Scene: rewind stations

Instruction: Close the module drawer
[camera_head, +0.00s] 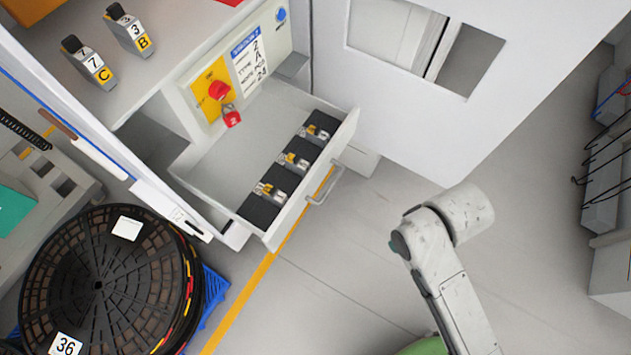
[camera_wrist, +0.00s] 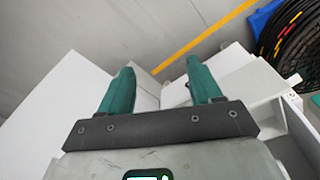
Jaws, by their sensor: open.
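The module drawer (camera_head: 205,155) stands pulled out of the pale cabinet in the head view. Its front panel (camera_head: 338,146) carries a grey bar handle (camera_head: 323,187). A dark insert (camera_head: 262,211) inside holds several small yellow-and-silver modules (camera_head: 294,160) in a row. My gripper (camera_wrist: 158,82) shows in the wrist view with its two green fingers wide apart and nothing between them. Pale surfaces lie beyond the fingers there; I cannot tell which of them belong to the drawer. In the head view my arm is at the lower right, apart from the drawer, and the fingers do not show.
A red rotary switch (camera_head: 219,90) on a yellow plate is above the drawer.

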